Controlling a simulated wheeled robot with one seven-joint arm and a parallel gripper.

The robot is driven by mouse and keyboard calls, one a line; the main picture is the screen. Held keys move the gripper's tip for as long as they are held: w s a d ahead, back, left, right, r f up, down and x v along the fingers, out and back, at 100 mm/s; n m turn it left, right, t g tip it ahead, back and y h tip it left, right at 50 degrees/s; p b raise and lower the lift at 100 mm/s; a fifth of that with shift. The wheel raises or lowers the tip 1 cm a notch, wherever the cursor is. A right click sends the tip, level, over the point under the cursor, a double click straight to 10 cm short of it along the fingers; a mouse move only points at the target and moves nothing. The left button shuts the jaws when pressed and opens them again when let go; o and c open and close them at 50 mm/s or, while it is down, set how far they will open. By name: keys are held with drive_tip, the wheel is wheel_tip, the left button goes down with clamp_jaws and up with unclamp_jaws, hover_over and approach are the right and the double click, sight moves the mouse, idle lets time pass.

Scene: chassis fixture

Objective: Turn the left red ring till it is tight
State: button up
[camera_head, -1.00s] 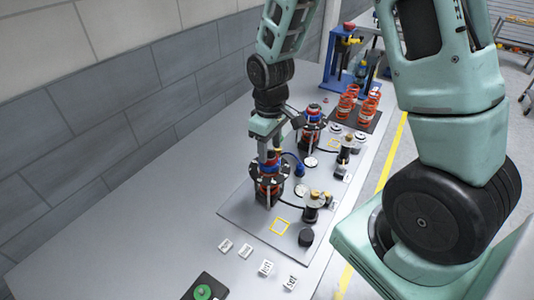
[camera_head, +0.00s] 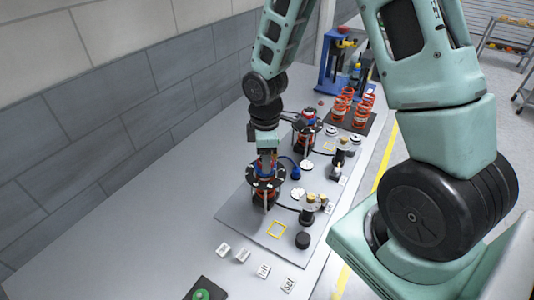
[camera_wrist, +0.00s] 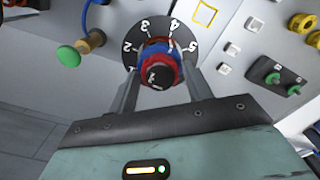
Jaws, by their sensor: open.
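The near fixture (camera_head: 266,190) stands on the grey plate (camera_head: 235,210) in the head view, with a black numbered disc and red and blue parts. In the wrist view, its red ring (camera_wrist: 165,70) sits round a black centre with a blue ring (camera_wrist: 146,56) behind it, in front of the numbered dial (camera_wrist: 176,35). My gripper (camera_head: 266,165) is over this fixture. In the wrist view my gripper (camera_wrist: 160,88) is open, one finger on each side of the red ring; I cannot tell whether they touch it. A second, similar fixture (camera_head: 308,125) stands farther back.
Small posts (camera_head: 309,205) and a black cap (camera_head: 303,240) stand right of the near fixture. Labelled blocks (camera_head: 264,271) and a green button (camera_head: 202,294) lie in front. Orange springs (camera_head: 341,105) and a blue press stand at the back. The left table side is clear.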

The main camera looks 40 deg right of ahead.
drive_tip(key=n, duration=0.1)
drive_tip(key=n+p, duration=0.1)
drive_tip(key=n, duration=0.1)
drive_tip(key=shift+r, duration=0.25)
drive_tip(key=n+p, duration=0.2)
drive_tip(key=n, duration=0.3)
drive_tip(key=shift+p, duration=0.4)
drive_tip(key=n+p, duration=0.1)
drive_tip(key=n, duration=0.2)
drive_tip(key=shift+f+n, duration=0.15)
drive_tip(key=shift+n, duration=0.25)
drive_tip(key=n+p, duration=0.2)
drive_tip(key=shift+n, duration=0.3)
drive_tip(key=shift+n+p, duration=0.35)
drive_tip(key=shift+n, duration=0.45)
drive_tip(key=shift+f, duration=0.1)
drive_tip(key=c, duration=0.7)
drive_tip(key=m+b, duration=0.1)
drive_tip(key=m, duration=0.2)
drive_tip(key=shift+m, duration=0.4)
drive_tip(key=shift+c, duration=0.2)
drive_tip(key=m+b, duration=0.1)
drive_tip(key=m, duration=0.8)
drive_tip(key=shift+b, duration=0.35)
drive_tip(key=m, duration=0.4)
drive_tip(key=shift+b, duration=0.3)
drive_tip(key=o, duration=0.7)
drive_tip(key=shift+o, duration=0.2)
